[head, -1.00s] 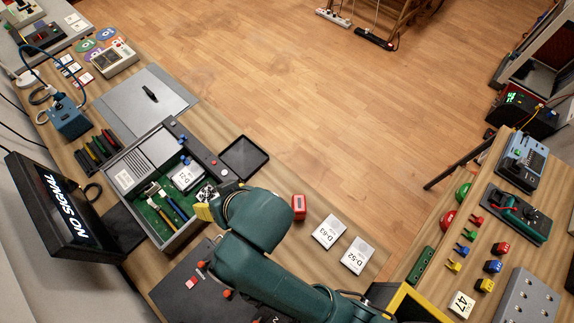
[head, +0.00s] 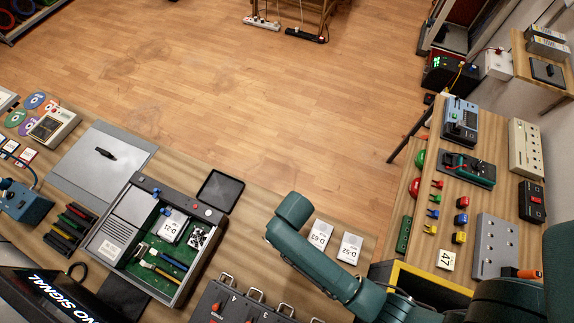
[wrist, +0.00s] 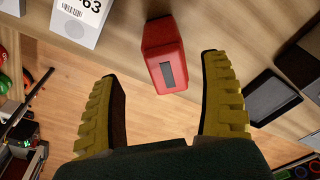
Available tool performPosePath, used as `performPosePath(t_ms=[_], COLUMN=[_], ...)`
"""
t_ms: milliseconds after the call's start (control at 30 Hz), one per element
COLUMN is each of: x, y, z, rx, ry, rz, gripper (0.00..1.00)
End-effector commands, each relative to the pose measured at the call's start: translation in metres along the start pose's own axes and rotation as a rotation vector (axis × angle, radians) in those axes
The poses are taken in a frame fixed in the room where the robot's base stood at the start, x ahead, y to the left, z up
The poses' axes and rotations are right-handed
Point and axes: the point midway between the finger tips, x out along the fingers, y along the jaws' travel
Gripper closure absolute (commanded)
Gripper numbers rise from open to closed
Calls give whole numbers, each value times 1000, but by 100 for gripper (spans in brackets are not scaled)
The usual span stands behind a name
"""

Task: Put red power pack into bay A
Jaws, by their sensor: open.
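The red power pack (wrist: 163,58), a red block with a dark window on its face, rests on the wooden bench in the wrist view. My gripper (wrist: 160,68) is open, with its yellow fingers apart on either side of the view and the pack between and beyond the tips. No contact shows. In the head view my arm hides both the pack and the gripper. A dark bay unit (head: 215,303) with several metal handles and orange-red knobs stands at the bottom edge. A letter that looks like A is on it; its lower part is cut off.
An open grey case (head: 106,270) with a green board stands left of the bay unit. A black tray (head: 220,191) lies behind it. The right bench holds small coloured parts.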

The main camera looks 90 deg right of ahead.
Motion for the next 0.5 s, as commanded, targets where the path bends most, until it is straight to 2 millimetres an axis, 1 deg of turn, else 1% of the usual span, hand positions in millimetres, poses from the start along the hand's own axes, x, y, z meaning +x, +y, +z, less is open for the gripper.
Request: performPosePath(t_ms=[200,267,333,500], x=[38,45,49,49], y=[-6,-6,-6,-6], z=[-4,-4,-4,-4], rx=[0,0,0,0], ry=[-3,-3,0,0], rz=[2,1,0,0], gripper=[21,21,21,21])
